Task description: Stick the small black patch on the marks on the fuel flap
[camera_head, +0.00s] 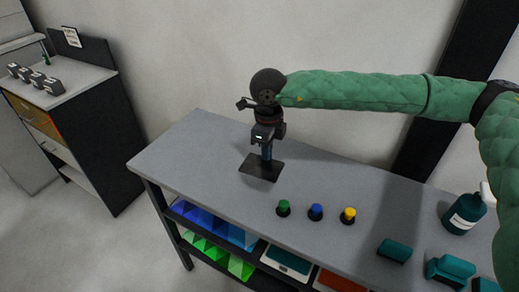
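The small black patch (260,169) is a dark, flat square lying on the grey table top, left of the table's middle. My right gripper (267,156) points down directly over the patch, with its fingertips at or just above the patch's upper part. The fingers show as one narrow dark shape, so I cannot tell whether they are open, shut or touching the patch. The fuel flap and its marks are not in view. My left gripper is not in view.
Green (283,208), blue (316,212) and yellow (348,215) capped items stand near the table's front edge. Teal blocks (395,250) and a dark teal bottle (464,214) are at the right. Coloured bins (202,218) sit below. The table's left end is clear.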

